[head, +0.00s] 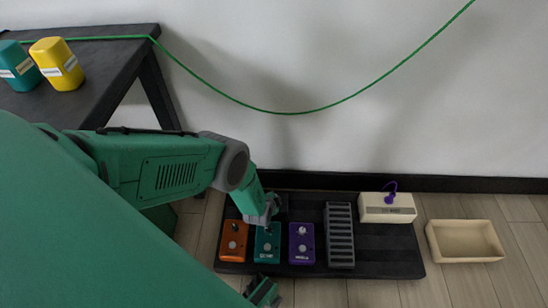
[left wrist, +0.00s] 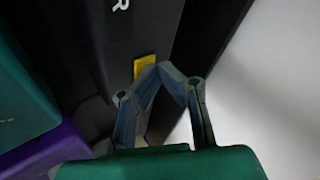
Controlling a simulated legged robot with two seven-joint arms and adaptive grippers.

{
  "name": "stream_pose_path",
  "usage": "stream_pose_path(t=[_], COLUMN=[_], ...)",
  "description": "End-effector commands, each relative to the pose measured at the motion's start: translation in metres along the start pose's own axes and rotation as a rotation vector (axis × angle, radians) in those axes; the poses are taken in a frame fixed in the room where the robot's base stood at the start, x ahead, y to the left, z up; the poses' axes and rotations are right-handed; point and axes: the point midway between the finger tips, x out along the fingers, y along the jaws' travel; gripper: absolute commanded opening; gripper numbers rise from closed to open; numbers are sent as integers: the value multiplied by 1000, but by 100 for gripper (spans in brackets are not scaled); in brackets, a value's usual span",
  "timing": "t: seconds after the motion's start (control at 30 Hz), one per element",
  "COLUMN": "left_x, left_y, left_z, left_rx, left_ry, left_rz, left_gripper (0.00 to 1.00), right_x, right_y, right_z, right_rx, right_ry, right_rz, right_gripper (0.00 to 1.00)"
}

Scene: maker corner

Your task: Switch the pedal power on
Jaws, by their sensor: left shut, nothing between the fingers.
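A dark power block (head: 281,203) sits at the back of the black pedalboard (head: 385,262), partly hidden by my left arm. In the left wrist view its dark face (left wrist: 110,45) carries a white letter "R" and a small yellow switch part (left wrist: 146,68). My left gripper (head: 270,212) is over the back of the teal pedal (head: 267,243), by the block. In the left wrist view my left gripper (left wrist: 163,68) is shut and empty, its tips beside the yellow part; I cannot tell whether they touch it. My right gripper (head: 263,290) seems to show at the bottom edge, its fingers unclear.
An orange pedal (head: 233,241), a purple pedal (head: 301,243) and a grey ridged pedal (head: 340,235) flank the teal one. A cream box (head: 387,208) with a purple plug stands right. An empty cream tray (head: 465,226) lies beyond. A black table (head: 105,75) is upper left.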

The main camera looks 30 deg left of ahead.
Motion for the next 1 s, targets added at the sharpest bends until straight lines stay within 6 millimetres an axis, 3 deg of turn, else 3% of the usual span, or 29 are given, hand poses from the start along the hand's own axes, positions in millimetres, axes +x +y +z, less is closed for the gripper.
stream_pose_path(t=[0.83, 1.0], left_x=[-11, -19], left_y=[-8, -14], left_z=[-8, -14], left_rx=[0, 0], left_ry=[0, 0], left_rz=[0, 0], left_gripper=[0, 0], right_x=[-10, -20], right_y=[0, 0], right_z=[-1, -1], right_rx=[0, 0], right_ry=[0, 0], right_rz=[0, 0], right_gripper=[40, 40])
